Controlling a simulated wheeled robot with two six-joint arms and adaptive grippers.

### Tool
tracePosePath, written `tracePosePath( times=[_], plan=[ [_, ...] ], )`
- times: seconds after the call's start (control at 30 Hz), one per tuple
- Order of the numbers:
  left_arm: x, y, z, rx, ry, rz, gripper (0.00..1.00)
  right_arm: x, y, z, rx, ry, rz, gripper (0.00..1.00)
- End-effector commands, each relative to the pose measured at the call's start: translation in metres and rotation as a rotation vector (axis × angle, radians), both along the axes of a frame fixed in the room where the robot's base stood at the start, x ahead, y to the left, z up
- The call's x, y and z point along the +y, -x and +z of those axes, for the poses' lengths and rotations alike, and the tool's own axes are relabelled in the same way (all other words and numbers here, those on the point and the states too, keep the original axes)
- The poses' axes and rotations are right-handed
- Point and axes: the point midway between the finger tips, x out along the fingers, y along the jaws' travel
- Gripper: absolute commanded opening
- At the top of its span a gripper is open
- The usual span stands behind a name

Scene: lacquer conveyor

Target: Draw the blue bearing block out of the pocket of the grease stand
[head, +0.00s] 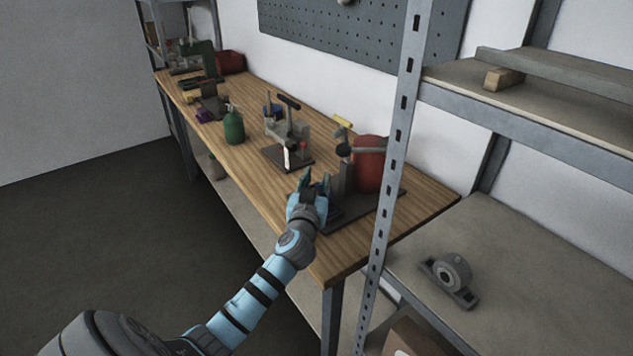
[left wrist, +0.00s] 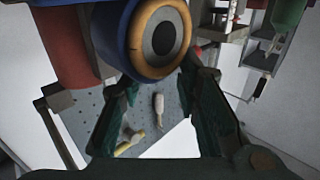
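My left gripper (head: 315,181) is at the grease stand (head: 372,208), a dark base with an upright post near the front end of the wooden bench. In the left wrist view the blue bearing block (left wrist: 108,24) is close, at the top centre, with an orange ring around its dark round bearing. The two green fingers of my left gripper (left wrist: 165,80) are spread apart below and beside the block, and appear not closed on it. The pocket is hidden, so I cannot tell how deep the block sits. My right gripper is not in view.
A red cylinder (head: 369,157) stands just behind the stand. A small press (head: 288,140) and a green bottle (head: 234,127) are farther along the bench. A metal shelf upright (head: 398,130) rises at the right. A grey bearing block (head: 451,273) lies on the lower shelf.

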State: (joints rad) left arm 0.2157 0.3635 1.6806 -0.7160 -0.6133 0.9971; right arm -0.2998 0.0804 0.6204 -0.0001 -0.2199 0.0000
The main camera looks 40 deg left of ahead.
Motion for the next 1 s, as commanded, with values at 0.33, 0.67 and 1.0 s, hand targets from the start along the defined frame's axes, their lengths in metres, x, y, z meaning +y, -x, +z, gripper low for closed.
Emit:
tracePosePath(
  times=[0.33,0.67,1.0],
  plan=[
    [-0.004,-0.001,-0.004,0.002,0.011,-0.007,0.01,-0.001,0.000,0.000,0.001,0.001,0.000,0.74],
    [-0.004,-0.001,0.003,0.001,0.014,-0.009,0.00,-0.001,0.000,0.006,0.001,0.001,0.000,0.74],
    [-0.002,-0.001,0.027,-0.005,0.010,-0.007,0.00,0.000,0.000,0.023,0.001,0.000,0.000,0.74]
  ],
)
